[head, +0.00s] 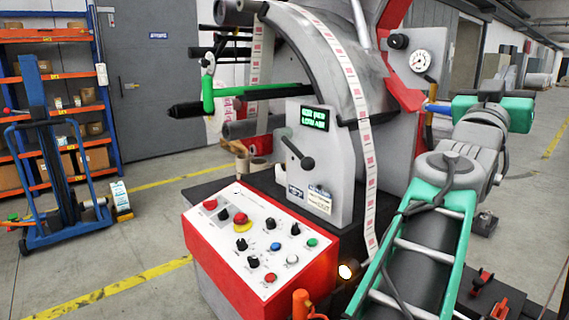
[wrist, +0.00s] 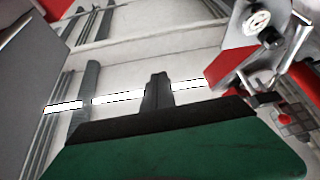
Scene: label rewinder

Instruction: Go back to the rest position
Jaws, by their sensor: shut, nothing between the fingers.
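My gripper (wrist: 158,80) shows in the wrist view as two black fingers close together above a green hand. It is shut, with nothing seen between the fingers. In the head view my green and grey arm reaches up from the bottom right, with its hand at the right side of the label rewinder (head: 327,165). The fingertips are hard to make out there. In the wrist view the gauge (wrist: 257,22) and a red part of the machine are at the upper right, apart from the fingers.
The rewinder's control panel (head: 262,242) has several knobs and buttons. A label strip (head: 352,80) runs down beside my arm. A blue pallet lifter (head: 60,180) and orange shelves (head: 45,38) stand at the left.

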